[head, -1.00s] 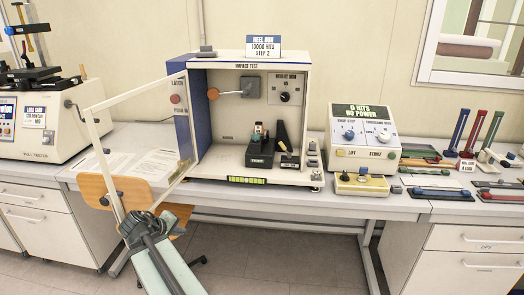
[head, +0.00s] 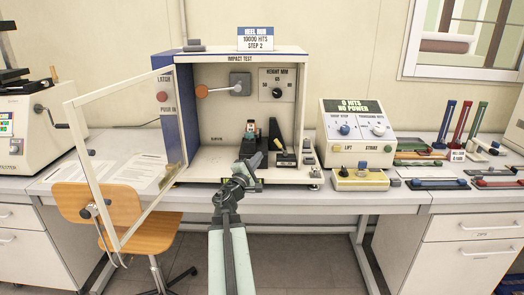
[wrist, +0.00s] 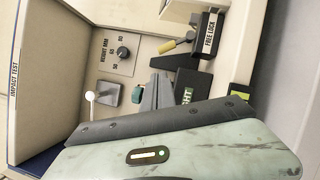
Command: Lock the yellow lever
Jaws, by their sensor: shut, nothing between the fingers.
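The yellow lever (wrist: 178,47) shows in the wrist view beside a black block labelled FREE LOCK (wrist: 209,33). It leans slightly toward the FREE end of the label. In the head view, the black lever block (head: 285,159) stands at the right of the impact tester's floor; the lever is too small there to read well. My gripper (head: 255,160) is shut and empty at the tester's front opening, left of the lever block. My arm hides part of the tester's front edge.
The tester's clear door (head: 125,160) stands open at the left. A swing arm knob (head: 201,91) and a height dial (head: 277,93) are on the back wall. A control box (head: 357,140) and a small yellow-topped box (head: 360,179) stand at the right. An orange chair (head: 125,215) is at lower left.

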